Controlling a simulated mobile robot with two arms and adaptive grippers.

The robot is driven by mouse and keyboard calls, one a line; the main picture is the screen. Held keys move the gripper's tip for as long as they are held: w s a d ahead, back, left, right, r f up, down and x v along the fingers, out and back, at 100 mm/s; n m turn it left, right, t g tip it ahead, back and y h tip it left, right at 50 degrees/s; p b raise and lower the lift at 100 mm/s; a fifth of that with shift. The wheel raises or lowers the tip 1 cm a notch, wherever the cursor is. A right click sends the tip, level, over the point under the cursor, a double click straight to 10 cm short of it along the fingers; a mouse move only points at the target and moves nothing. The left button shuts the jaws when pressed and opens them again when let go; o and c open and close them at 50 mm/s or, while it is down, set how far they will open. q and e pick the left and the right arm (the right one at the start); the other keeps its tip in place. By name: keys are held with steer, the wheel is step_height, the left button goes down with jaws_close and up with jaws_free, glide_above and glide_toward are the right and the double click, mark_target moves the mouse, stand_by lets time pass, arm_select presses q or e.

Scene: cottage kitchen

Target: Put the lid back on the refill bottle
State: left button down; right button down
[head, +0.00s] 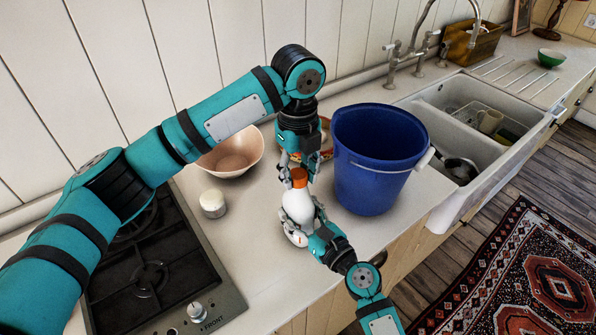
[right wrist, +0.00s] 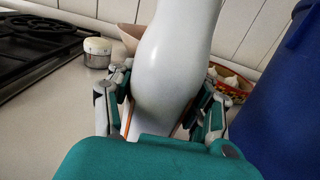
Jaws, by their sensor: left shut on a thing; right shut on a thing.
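The white refill bottle (head: 297,207) stands upright or nearly so on the counter, left of the blue bucket. Its body also fills the middle of the right wrist view (right wrist: 172,65), where its top is cut off. My right gripper (head: 305,222) is shut around the bottle's body from the front, with a finger on each side. The orange lid (head: 299,179) is at the bottle's top; I cannot tell whether it is seated or only touching. My left gripper (head: 298,165) points down from above and is shut on the lid.
A blue bucket (head: 372,165) stands close on the right, before the sink (head: 480,95). A patterned bowl (right wrist: 232,85) is behind the bottle.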

arm_select(q)
steer(key=c, duration=0.8)
jaws_free()
step_height(320, 180, up, 12)
arm_select(e)
steer(key=shift+c, duration=2.2)
jaws_free()
steer(key=shift+s+d, duration=0.1)
steer(key=v, duration=1.1)
steer(key=shift+s+d, duration=0.2)
steer(key=shift+s, duration=0.1)
